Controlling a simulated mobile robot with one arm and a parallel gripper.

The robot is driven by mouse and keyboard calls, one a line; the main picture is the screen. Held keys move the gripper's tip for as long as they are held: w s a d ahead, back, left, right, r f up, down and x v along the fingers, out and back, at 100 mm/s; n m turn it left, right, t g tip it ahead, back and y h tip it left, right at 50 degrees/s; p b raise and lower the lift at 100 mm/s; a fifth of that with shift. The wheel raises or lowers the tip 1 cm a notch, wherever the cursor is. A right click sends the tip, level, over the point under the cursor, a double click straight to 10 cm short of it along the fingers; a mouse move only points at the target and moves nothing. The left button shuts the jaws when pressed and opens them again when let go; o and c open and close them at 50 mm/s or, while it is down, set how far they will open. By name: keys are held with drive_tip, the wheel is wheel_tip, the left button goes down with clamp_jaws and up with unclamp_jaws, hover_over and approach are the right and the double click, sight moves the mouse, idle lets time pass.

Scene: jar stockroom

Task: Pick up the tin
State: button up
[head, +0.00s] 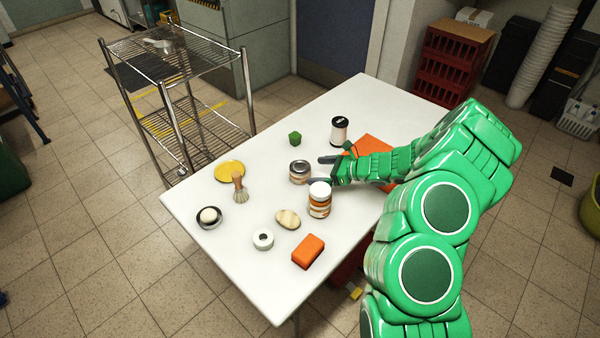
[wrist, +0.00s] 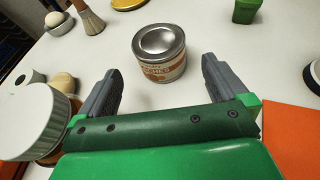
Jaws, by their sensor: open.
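The tin (head: 299,172) is a short round can with a silver lid and an orange and white label. It stands upright on the white table (head: 370,100). In the wrist view the tin (wrist: 160,54) sits just beyond and between my fingertips. My gripper (head: 322,170) is open and empty, low over the table; in the wrist view its two grey fingers (wrist: 160,75) are spread apart. A jar with a white lid (head: 319,198) stands close beside my gripper, and it fills the left edge of the wrist view (wrist: 38,118).
An orange sheet (head: 372,146) lies under my arm. A brush (head: 239,188), a stone-like oval (head: 288,219), a white roll (head: 263,239) and an orange block (head: 308,251) are nearer the front left.

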sight(300, 172)
drive_tip(key=shift+a+f, duration=0.1)
drive_tip(key=shift+f, duration=0.45)
drive_tip(key=shift+x, duration=3.85)
drive_tip(key=shift+r, duration=0.1)
drive_tip(key=c, duration=1.1)
